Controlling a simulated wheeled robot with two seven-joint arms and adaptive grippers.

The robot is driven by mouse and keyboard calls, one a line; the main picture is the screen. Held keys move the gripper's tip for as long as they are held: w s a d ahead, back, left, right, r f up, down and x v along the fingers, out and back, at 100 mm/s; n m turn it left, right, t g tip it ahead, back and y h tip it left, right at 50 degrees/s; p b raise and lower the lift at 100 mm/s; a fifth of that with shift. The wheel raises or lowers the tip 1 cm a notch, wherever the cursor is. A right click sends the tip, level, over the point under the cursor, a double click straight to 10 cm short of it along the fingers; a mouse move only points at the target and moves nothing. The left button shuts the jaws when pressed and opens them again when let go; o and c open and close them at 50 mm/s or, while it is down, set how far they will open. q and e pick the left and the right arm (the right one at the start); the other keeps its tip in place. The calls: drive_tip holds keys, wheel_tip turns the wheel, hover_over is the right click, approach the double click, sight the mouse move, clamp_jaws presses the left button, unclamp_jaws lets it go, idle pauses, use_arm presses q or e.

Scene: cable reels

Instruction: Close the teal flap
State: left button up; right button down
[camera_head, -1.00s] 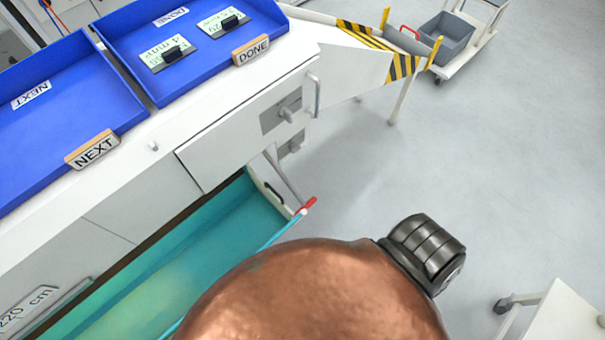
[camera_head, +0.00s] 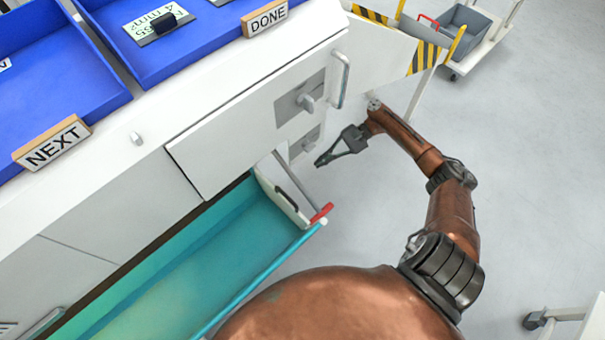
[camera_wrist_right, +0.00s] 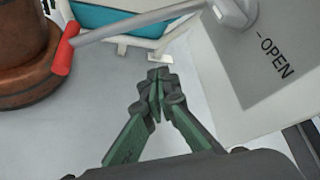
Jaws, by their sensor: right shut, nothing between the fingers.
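The teal flap (camera_head: 215,255) hangs open, tilted out from the white cabinet front, with a teal rod along its outer edge. A grey bar with a red end (camera_head: 322,212) is at its right end; the red end also shows in the right wrist view (camera_wrist_right: 66,48). A bit of teal (camera_wrist_right: 120,18) shows at the top there. My right gripper (camera_head: 318,163) is shut and empty, beyond the flap's right end and above the red end in the picture. In the right wrist view its fingertips (camera_wrist_right: 156,92) are together, apart from the flap. My left gripper is not in view.
The cabinet has a grey panel with a knob (camera_head: 305,101), a handle (camera_head: 340,80) and a lower grey plate. A plate marked OPEN (camera_wrist_right: 272,55) is close right of my gripper. Blue trays (camera_head: 200,45) sit on top.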

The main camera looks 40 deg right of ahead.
drive_tip(key=b+x, duration=0.2)
drive_tip(key=x, duration=0.8)
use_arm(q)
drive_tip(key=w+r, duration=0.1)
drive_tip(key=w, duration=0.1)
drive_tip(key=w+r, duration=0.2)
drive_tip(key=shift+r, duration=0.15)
use_arm(e)
drive_tip(key=r, duration=0.1)
drive_tip(key=s+r, duration=0.2)
drive_tip(key=r, duration=0.1)
drive_tip(key=shift+a, duration=0.35)
drive_tip(key=shift+r, duration=0.1)
